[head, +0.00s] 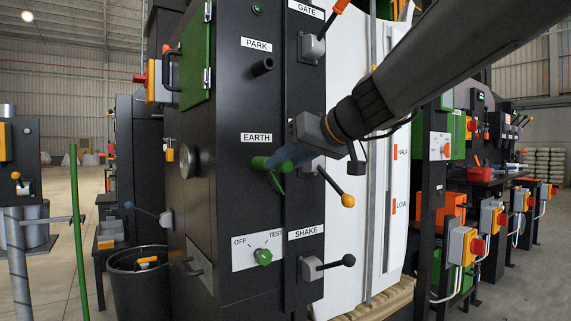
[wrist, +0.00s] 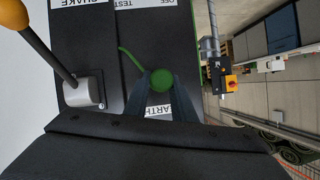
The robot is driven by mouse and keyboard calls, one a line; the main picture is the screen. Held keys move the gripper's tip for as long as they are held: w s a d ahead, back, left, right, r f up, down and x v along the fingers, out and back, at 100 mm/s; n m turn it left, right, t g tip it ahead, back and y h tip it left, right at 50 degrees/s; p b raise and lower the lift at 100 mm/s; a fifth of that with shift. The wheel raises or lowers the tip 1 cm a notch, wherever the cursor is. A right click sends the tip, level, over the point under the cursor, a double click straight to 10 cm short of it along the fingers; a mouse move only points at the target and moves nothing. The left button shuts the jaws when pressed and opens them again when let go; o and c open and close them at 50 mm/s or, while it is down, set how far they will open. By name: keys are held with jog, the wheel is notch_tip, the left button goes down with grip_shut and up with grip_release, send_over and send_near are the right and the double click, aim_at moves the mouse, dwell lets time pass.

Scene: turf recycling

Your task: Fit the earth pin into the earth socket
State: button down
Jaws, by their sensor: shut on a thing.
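The green earth pin (head: 259,163) is at the black panel just under the EARTH label (head: 256,138). A short green lead (head: 276,183) hangs from it. My gripper (head: 274,161) reaches in from the right and is shut on the pin. In the wrist view, the pin's round green end (wrist: 160,79) sits between the two dark fingertips, and the lead (wrist: 128,56) curves away from it. The earth socket is hidden by the pin and fingers, so I cannot tell how deep the pin sits in it.
The black PARK stub (head: 263,66) sticks out above. The OFF/TEST knob (head: 263,256) is below. A yellow-knobbed lever (head: 347,200) stands close to the right of my gripper, and the SHAKE lever (head: 348,260) is lower. A black bin (head: 137,285) stands at lower left.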

jog(key=shift+w+a, duration=0.55)
jog(key=shift+w, duration=0.25)
jog(key=c, duration=1.4)
grip_release()
jog(key=v, duration=0.7)
jog(key=shift+s+d, duration=0.3)
